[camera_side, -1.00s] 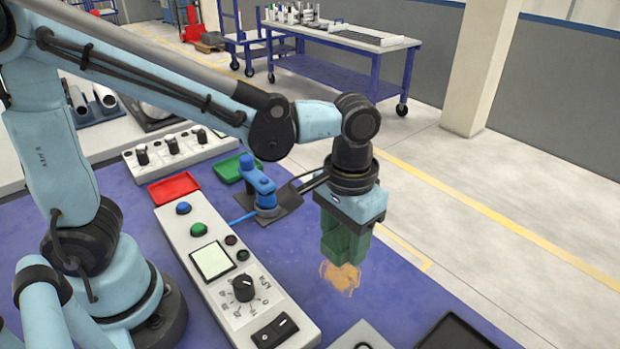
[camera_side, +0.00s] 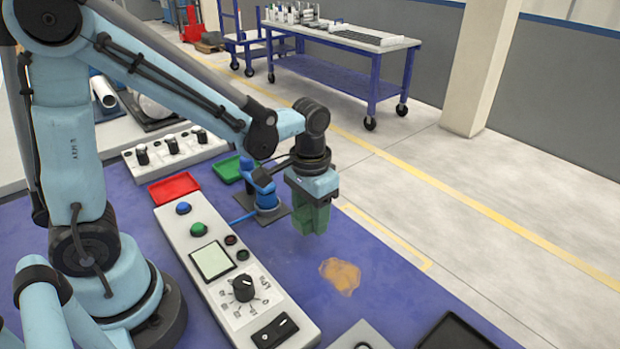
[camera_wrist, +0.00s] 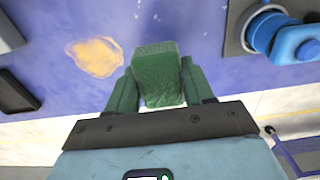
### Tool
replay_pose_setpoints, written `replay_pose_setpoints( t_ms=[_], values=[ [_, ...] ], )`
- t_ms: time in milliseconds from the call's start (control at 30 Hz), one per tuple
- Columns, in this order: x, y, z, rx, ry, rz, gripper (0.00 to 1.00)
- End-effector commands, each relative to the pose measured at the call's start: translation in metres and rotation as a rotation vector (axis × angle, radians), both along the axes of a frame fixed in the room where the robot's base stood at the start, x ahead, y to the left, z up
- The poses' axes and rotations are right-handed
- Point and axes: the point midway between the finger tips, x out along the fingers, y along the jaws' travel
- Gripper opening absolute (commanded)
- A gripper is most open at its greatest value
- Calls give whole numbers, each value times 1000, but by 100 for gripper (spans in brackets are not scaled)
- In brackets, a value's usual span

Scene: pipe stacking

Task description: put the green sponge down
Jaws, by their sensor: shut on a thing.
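My gripper (camera_side: 312,215) is shut on the green sponge (camera_wrist: 159,76), which sits between its two green fingers in the wrist view. In the side view the sponge is hard to tell from the fingers, as both are green. The gripper points down over the blue table (camera_side: 395,310), beyond the brown stain. I cannot tell exactly how far the sponge is above the table. An empty-looking green tray (camera_side: 229,169) and a red tray (camera_side: 174,188) lie further back to the left.
A brown stain (camera_side: 340,275) marks the table; it also shows in the wrist view (camera_wrist: 95,57). A blue device (camera_side: 262,190) stands close behind and left of my gripper. A control panel (camera_side: 232,270) lies to the left. A dark tray (camera_side: 457,334) is at the front right.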

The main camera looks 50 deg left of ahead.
Motion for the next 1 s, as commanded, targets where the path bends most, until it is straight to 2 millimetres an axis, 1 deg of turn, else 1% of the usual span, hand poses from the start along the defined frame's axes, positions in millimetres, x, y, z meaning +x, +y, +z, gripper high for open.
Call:
replay_pose_setpoints(
  t_ms=[100, 233, 400, 500, 600, 967, 1000],
  values=[
    [4, 7, -5, 0, 0, 1, 18],
    [6, 8, -12, 0, 0, -1, 18],
    [6, 8, -33, 0, 0, -1, 18],
    [6, 8, -42, 0, 0, -1, 18],
    [5, 8, -46, 0, 0, -1, 18],
    [5, 7, -49, 0, 0, 0, 18],
    [5, 7, -49, 0, 0, 0, 53]
  ],
)
